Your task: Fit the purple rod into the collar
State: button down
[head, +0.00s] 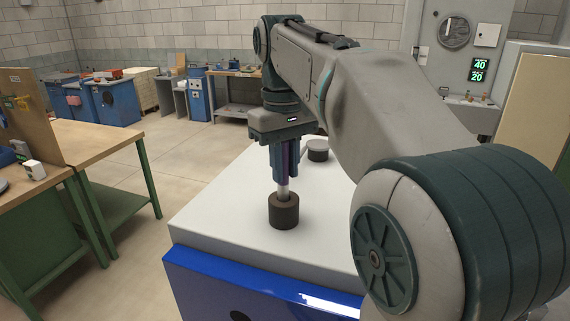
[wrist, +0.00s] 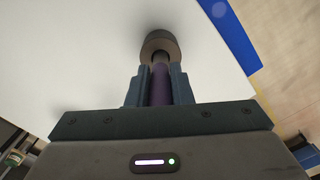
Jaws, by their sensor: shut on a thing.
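The purple rod (head: 284,165) is upright between the fingers of my gripper (head: 285,172), and its pale metal lower end sticks out below them. In the wrist view the rod (wrist: 160,86) runs between the two fingers of my gripper (wrist: 161,72), which is shut on it. The collar (head: 284,214) is a dark, short, hollow cylinder standing on the white tabletop, directly below my gripper. The rod's lower end meets the collar's top opening. The collar also shows in the wrist view (wrist: 158,39), with the rod's end over its hole. How deep the tip sits is hidden.
A second dark cylinder with a pale top (head: 317,152) stands farther back on the white tabletop (head: 225,205), partly behind my gripper. The tabletop left of the collar is clear. A wooden workbench (head: 95,143) stands apart at the left.

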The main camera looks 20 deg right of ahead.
jog(key=shift+f, duration=0.2)
jog(key=c, duration=1.3)
grip_release()
jog(key=shift+r, duration=0.1)
jog(key=shift+w+r, duration=0.15)
jog(key=shift+r, duration=3.7)
